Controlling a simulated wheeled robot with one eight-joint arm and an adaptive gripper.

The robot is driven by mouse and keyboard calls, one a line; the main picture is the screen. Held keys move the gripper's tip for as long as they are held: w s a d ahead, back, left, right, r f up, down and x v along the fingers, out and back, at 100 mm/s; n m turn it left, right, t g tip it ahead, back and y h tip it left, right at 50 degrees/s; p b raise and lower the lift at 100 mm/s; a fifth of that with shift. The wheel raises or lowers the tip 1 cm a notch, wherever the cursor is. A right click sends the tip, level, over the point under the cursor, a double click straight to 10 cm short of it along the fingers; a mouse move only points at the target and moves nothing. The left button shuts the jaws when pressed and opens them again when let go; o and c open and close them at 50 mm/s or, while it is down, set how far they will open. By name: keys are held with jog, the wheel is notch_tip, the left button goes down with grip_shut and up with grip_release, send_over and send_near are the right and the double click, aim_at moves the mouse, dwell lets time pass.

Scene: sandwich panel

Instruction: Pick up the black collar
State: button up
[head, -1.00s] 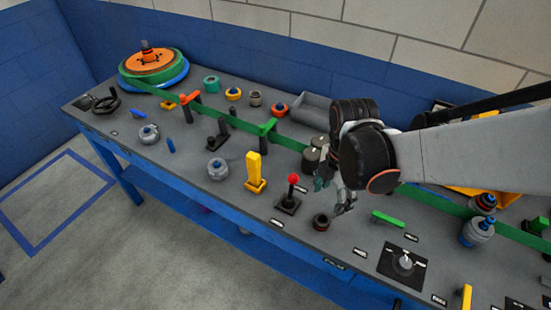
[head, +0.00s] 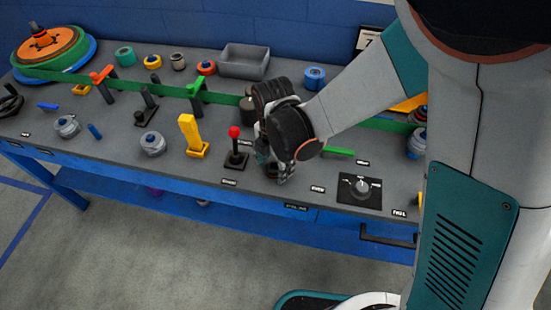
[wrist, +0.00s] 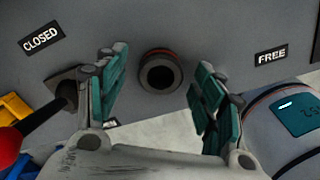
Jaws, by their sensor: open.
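The black collar (wrist: 160,74) is a short dark ring with a reddish band and a round hole. It stands on the grey bench top, centred between my fingers in the wrist view. In the head view the black collar (head: 271,170) is mostly hidden behind my gripper (head: 274,174). My gripper (wrist: 161,68) is open, with one teal-padded finger on each side of the collar and a visible gap to it. The fingers point down at the bench; the exact height above the collar is hard to tell.
A red-knobbed lever (head: 235,145) stands just left of the gripper. A green bar (head: 339,151) and a dial plate (head: 360,189) lie to the right. A yellow post (head: 190,135) stands further left. The bench's front edge is close by.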

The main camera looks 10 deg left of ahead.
jog(key=c, duration=1.2)
jog(key=shift+r, duration=0.1)
notch_tip(320, 180, up, 20)
jog(key=p, duration=1.3)
jog(key=shift+p, duration=0.3)
